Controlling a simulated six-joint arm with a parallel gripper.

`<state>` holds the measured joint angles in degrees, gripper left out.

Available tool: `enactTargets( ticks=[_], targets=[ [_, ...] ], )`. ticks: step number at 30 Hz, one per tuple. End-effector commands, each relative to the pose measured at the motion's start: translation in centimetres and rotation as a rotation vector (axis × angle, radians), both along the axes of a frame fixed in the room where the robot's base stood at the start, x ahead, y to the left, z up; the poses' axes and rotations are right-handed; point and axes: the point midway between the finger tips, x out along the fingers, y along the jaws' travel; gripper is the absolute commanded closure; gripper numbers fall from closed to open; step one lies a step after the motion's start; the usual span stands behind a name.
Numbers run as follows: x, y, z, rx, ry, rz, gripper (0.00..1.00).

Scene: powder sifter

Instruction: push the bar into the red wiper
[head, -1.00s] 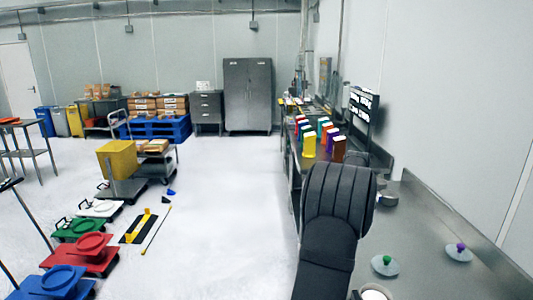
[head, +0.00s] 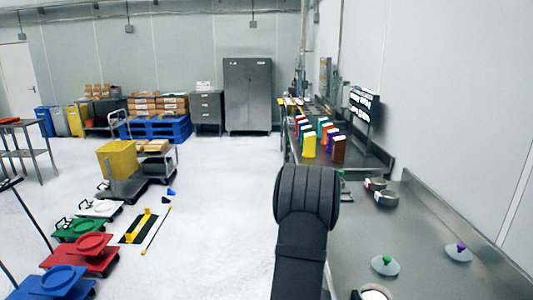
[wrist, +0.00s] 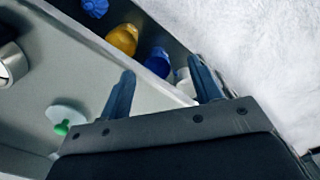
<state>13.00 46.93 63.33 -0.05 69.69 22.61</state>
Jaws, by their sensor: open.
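My gripper (wrist: 162,66) is open in the wrist view, its two blue-grey fingers apart with nothing held between them. It is over the edge of the steel bench (wrist: 80,60). In the head view my dark arm hides the gripper. I cannot clearly make out the bar or a red wiper in either view. A row of upright coloured pieces, one of them red, stands on the bench at the back, beyond my arm. A yellow piece (head: 309,145) is at its near end.
On the bench are a green-knobbed disc (head: 385,265), a purple-knobbed disc (head: 458,253) and metal rings (head: 386,198). The wrist view shows a yellow rounded thing (wrist: 121,39) and a blue one (wrist: 158,62) near the bench edge. Coloured dollies stand at left; the central floor is clear.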

Motion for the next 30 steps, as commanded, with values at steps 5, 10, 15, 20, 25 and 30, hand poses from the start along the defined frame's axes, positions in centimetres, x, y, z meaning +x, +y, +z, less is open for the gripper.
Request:
enactTargets(
  ticks=[5,10,15,20,25,30],
  targets=[
    [0.0,0.1,0.0,0.0,0.0,0.002,0.42],
    [0.0,0.0,0.0,0.0,0.0,0.001,0.38],
    [-0.1,0.0,0.0,-0.001,0.001,0.002,0.38],
    [-2.6,-1.6,0.4,-0.055,0.035,0.058,0.38],
    [-11.0,-6.1,1.8,-0.214,0.165,0.261,0.38],
    [-21.1,-10.4,3.7,-0.365,0.356,0.528,0.38]
  ],
)
